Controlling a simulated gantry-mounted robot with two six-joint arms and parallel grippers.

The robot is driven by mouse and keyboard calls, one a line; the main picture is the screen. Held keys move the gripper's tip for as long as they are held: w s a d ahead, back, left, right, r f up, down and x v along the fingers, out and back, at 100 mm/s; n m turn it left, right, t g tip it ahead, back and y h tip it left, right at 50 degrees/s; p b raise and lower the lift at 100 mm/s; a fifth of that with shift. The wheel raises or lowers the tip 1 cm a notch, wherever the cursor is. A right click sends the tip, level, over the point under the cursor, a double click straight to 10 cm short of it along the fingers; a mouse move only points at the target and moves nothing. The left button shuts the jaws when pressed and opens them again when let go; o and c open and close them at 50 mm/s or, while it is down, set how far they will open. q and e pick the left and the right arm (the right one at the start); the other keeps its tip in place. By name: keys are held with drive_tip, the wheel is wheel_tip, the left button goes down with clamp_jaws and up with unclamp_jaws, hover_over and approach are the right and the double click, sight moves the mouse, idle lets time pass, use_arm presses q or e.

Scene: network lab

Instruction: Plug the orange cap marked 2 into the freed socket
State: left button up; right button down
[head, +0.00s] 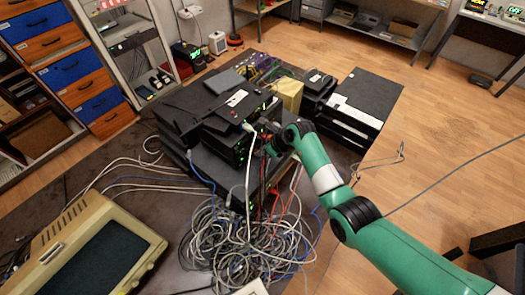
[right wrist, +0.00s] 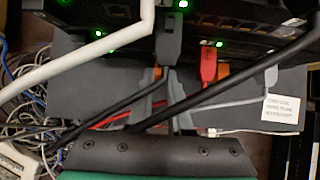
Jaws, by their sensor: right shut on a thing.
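My right gripper (head: 274,146) reaches the front of the stacked black network units (head: 228,112) at the middle of the table. In the right wrist view, my right gripper (right wrist: 167,88) is shut, with an orange piece (right wrist: 157,73) at its fingertips. It looks like the orange cap, though its mark cannot be read. A dark grey plug-like part (right wrist: 168,42) stands just above, against the port row. A red plug (right wrist: 208,64) sits to the right, with another orange part (right wrist: 223,70) beside it. The socket is hidden behind these parts. My left gripper is not in view.
A white cable (right wrist: 75,62) and black cables (right wrist: 245,82) cross close around my right gripper. A cable tangle (head: 240,240) lies in front of the units. An old monitor (head: 90,250) stands front left, and a yellowish box (head: 288,96) stands behind.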

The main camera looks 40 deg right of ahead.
drive_tip(key=shift+w+b, duration=0.3)
drive_tip(key=shift+w, duration=0.05)
idle(0.5)
drive_tip(key=c, duration=0.8)
unclamp_jaws()
drive_tip(key=shift+o, duration=0.2)
drive_tip(key=p+v, duration=0.5)
drive_tip(key=v, duration=0.6)
drive_tip(key=shift+s+r, duration=0.2)
drive_tip(key=shift+r, duration=0.05)
